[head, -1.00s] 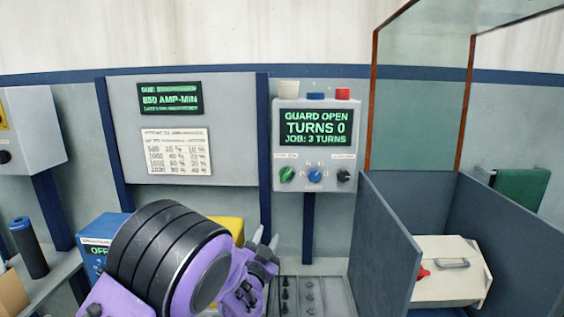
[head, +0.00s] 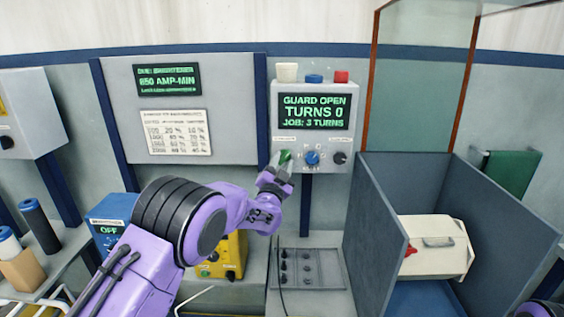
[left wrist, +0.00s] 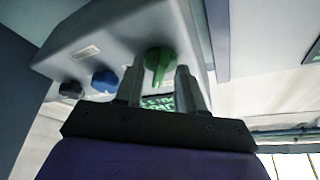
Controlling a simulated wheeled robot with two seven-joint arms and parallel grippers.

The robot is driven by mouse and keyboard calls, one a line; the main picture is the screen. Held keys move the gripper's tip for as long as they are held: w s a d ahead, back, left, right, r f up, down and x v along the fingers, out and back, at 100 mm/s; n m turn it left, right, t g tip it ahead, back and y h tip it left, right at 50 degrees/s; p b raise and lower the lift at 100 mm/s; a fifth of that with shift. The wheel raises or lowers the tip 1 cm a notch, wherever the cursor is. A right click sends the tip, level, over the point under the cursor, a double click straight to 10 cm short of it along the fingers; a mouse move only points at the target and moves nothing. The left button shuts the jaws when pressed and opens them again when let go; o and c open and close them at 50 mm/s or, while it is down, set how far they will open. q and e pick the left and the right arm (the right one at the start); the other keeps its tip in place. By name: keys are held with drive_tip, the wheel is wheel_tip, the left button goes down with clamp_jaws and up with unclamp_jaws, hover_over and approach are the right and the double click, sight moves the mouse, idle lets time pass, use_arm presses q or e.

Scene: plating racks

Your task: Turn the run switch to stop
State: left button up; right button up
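The grey control box (head: 340,160) hangs on the wall, with a screen reading GUARD OPEN, TURNS 0, JOB: 3 TURNS. Below the screen are a green knob (head: 285,155), a blue knob (head: 312,158) and a black knob (head: 340,158); their small labels are too blurred to read. My left gripper (head: 281,167) is at the green knob and partly covers it. In the left wrist view its two fingers (left wrist: 159,88) are apart, with the green knob (left wrist: 158,60) just beyond and between their tips. I cannot tell whether they touch it. My right gripper is out of view.
A cream cup (head: 287,72), a blue button (head: 314,78) and a red button (head: 342,76) are on top of the box. A grey-walled bin (head: 380,240) with a clear panel above stands at right. A yellow box (head: 232,257) sits below my left arm.

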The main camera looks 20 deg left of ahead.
use_arm(q)
clamp_jaws()
drive_tip(key=shift+f+n+b, duration=0.2)
drive_tip(key=shift+n+b, duration=0.2)
drive_tip(key=shift+b, duration=0.2)
drive_tip(key=n+y+b, duration=0.1)
drive_tip(key=n+b, duration=0.1)
drive_tip(key=n+y+b, duration=0.1)
drive_tip(key=n+b, duration=0.1)
drive_tip(key=n, duration=0.1)
drive_tip(key=n+y+b, duration=0.2)
drive_tip(key=n, duration=0.1)
drive_tip(key=shift+d+f+b, duration=0.2)
drive_tip(key=shift+d+b, duration=0.1)
drive_tip(key=shift+b, duration=0.05)
drive_tip(key=shift+w+d+r+n+g+y+b, duration=0.1)
drive_tip(key=shift+n+g+y+b, duration=0.6)
drive_tip(key=shift+n, duration=1.15)
drive_tip(key=shift+d+r+n+g+y+b, duration=0.15)
drive_tip(key=shift+n+y+b, duration=0.3)
drive_tip(key=shift+n+y, duration=1)
drive_tip(key=shift+w+d+r+n+g+y+b, duration=0.1)
drive_tip(key=shift+n+g+y+b, duration=0.4)
drive_tip(key=shift+n, duration=2)
